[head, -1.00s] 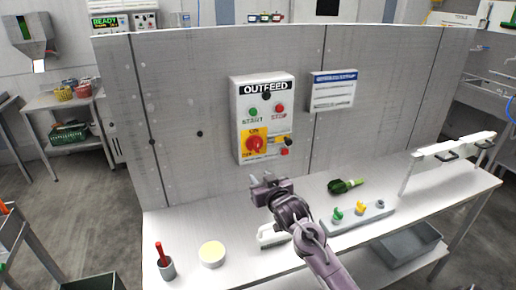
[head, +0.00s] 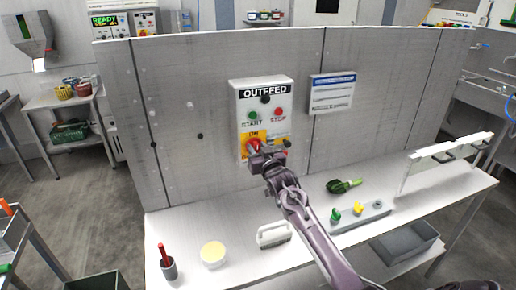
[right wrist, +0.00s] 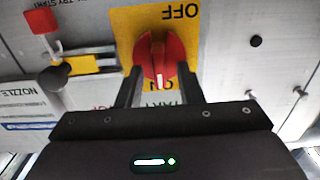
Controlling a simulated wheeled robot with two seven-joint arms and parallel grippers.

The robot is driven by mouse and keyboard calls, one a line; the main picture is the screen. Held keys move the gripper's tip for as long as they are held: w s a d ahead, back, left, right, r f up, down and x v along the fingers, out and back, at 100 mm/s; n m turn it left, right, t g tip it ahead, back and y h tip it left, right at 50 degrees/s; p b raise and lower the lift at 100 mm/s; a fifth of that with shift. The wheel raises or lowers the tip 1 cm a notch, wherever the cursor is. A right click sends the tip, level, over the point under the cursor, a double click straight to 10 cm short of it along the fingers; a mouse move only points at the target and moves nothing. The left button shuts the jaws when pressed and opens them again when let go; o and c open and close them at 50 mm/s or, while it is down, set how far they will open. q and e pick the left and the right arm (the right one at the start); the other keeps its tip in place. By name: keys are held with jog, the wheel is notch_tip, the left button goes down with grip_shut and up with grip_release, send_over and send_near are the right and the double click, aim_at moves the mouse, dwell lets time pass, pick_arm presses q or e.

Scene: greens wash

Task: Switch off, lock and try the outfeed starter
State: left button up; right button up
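The outfeed starter (head: 242,100) is a pale box on the upright grey panel, with a green START button (head: 253,115) and a red STOP button (head: 278,112). Its red rotary knob (right wrist: 160,58) sits on a yellow plate (right wrist: 125,20); in the upside-down right wrist view its white mark points to ON. My right gripper (head: 256,151) is at the knob, covering the starter's lower part in the head view. Its fingers (right wrist: 160,88) are open, one on each side of the knob; I cannot tell whether they touch. A red block (right wrist: 42,20), apparently a padlock, is beside the knob. My left gripper is not in view.
Below, the white bench holds a cup with a red-handled tool (head: 168,267), a yellow-topped tub (head: 213,254), a brush (head: 273,236), a green vegetable (head: 343,186) and a grey block with coloured knobs (head: 377,220). A white notice (head: 332,93) hangs right of the starter.

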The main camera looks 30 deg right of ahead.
grip_shut()
jog(key=shift+n, duration=0.3)
jog(key=n+b, duration=0.1)
jog(key=n, duration=0.1)
jog(key=n+b, duration=0.1)
jog(key=n, duration=0.1)
jog(key=shift+a+f, duration=0.2)
jog(key=shift+w+a+f+n+b, duration=0.15)
jog(key=shift+n+b, duration=0.7)
jog(key=shift+n, duration=1.4)
jog(key=shift+s+a+f+n+b, duration=0.15)
jog(key=shift+n+b, duration=0.7)
jog(key=shift+n, duration=1.35)
jog(key=shift+w+a+f+n+b, duration=0.15)
jog(key=shift+n+b, duration=0.7)
jog(key=shift+n, duration=1.4)
jog(key=shift+d, duration=0.1)
